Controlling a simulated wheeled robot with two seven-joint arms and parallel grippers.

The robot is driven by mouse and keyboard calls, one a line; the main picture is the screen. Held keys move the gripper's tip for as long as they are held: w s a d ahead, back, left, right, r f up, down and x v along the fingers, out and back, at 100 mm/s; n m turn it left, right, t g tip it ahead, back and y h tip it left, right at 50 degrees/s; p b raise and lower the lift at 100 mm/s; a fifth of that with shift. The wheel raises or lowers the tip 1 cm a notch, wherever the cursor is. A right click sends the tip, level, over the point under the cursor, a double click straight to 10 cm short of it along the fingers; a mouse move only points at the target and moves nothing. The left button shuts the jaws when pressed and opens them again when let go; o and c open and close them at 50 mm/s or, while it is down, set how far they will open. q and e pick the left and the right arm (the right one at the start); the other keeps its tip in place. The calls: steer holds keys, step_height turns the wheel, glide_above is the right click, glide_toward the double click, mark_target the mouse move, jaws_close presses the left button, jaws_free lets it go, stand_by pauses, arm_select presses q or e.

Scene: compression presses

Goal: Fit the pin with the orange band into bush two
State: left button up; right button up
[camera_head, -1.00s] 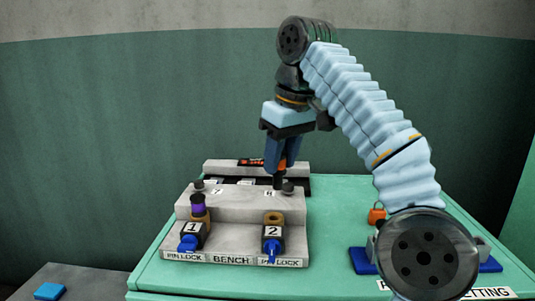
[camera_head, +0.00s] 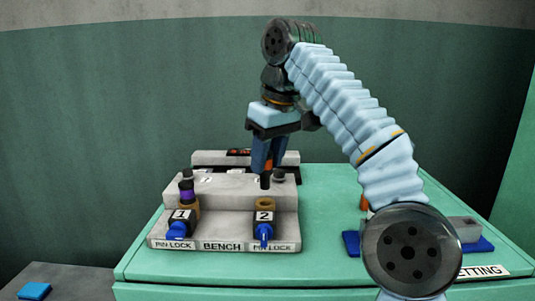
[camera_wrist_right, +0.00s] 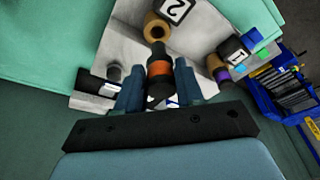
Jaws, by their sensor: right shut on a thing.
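The pin with the orange band (camera_wrist_right: 159,69) is held upright, dark end down, between the fingers of my right gripper (camera_head: 267,160). It also shows in the head view (camera_head: 266,180). My right gripper is shut on it. Bush two (camera_head: 265,204) is a tan ring on the bench's front step, behind the tag marked 2 (camera_head: 264,216). The pin's lower end appears just above bush two and apart from it. In the right wrist view the ring of bush two (camera_wrist_right: 156,27) shows beyond the pin's end, its hole partly hidden. My left gripper is not in view.
A purple-banded pin (camera_head: 187,194) stands in bush one, left of bush two. Blue pin locks sit in front of both bushes. The grey bench (camera_head: 222,231) has a raised back step. A blue mat (camera_head: 351,243) with a grey block (camera_head: 465,229) lies to the right.

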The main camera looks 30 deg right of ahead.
mark_target(268, 187)
steer(key=shift+f+b, duration=0.55)
steer(key=shift+f, duration=0.55)
steer(key=shift+r+p, duration=0.1)
steer(key=shift+p, duration=0.55)
stand_by(0.7)
steer(key=shift+f+b, duration=1.75)
steer(key=shift+f, duration=0.55)
steer(key=o, duration=1.1)
steer(key=shift+o, duration=0.2)
